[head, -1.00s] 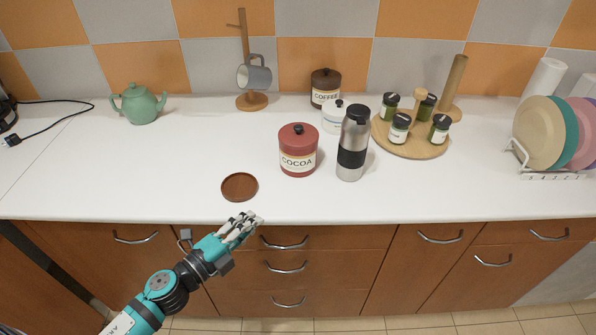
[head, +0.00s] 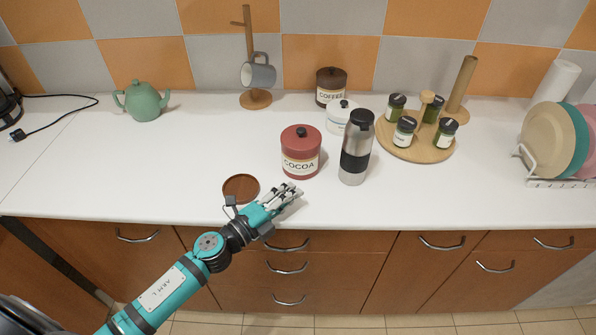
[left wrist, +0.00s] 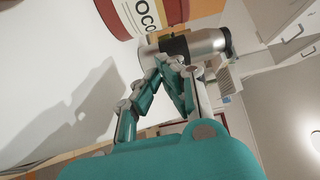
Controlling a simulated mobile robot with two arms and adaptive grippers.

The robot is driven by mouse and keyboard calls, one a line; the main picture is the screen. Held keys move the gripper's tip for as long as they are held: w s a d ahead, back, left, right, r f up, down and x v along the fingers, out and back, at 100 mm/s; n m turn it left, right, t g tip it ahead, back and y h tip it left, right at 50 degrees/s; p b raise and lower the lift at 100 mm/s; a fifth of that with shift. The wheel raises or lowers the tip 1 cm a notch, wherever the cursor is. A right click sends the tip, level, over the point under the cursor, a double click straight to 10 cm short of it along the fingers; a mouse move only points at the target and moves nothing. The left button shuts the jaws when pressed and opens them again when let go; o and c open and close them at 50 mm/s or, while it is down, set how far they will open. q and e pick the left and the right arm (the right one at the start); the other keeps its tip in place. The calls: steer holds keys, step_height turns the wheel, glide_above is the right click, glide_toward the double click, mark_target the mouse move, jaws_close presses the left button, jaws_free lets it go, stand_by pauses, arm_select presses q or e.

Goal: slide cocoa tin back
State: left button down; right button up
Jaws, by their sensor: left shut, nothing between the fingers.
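The red cocoa tin (head: 301,153) stands upright on the white counter, its label facing me and a dark knob on its lid. Part of it also shows at the top of the left wrist view (left wrist: 118,14). My left gripper (head: 294,190) is shut and empty. In the head view it appears just in front of the tin, near the counter's front edge; I see no clear contact. In the left wrist view the closed fingertips (left wrist: 167,62) point toward the tin and the flask. My right gripper is not in view.
A steel flask (head: 356,148) stands close to the tin's right. A white canister (head: 340,117) and a brown coffee tin (head: 329,87) stand behind. A brown coaster (head: 240,188) lies front left. A spice carousel (head: 416,148) is to the right.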

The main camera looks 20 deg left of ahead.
mark_target(298, 157)
arm_select(q)
steer(key=w, duration=0.4)
steer(key=shift+w+d, duration=0.25)
steer(key=shift+d, duration=0.05)
steer(key=shift+w+a, duration=0.3)
steer(key=shift+w, duration=0.5)
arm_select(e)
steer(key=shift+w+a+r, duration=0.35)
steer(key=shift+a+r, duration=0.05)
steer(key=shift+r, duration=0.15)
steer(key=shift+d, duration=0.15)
arm_select(q)
steer(key=shift+w+a, duration=0.15)
steer(key=shift+w, duration=0.2)
steer(key=w, duration=0.2)
steer(key=w+a+b, duration=0.1)
steer(key=w, duration=0.3)
steer(key=shift+w+a+f, duration=0.1)
steer(key=shift+w+a, duration=0.05)
steer(key=shift+a, duration=0.25)
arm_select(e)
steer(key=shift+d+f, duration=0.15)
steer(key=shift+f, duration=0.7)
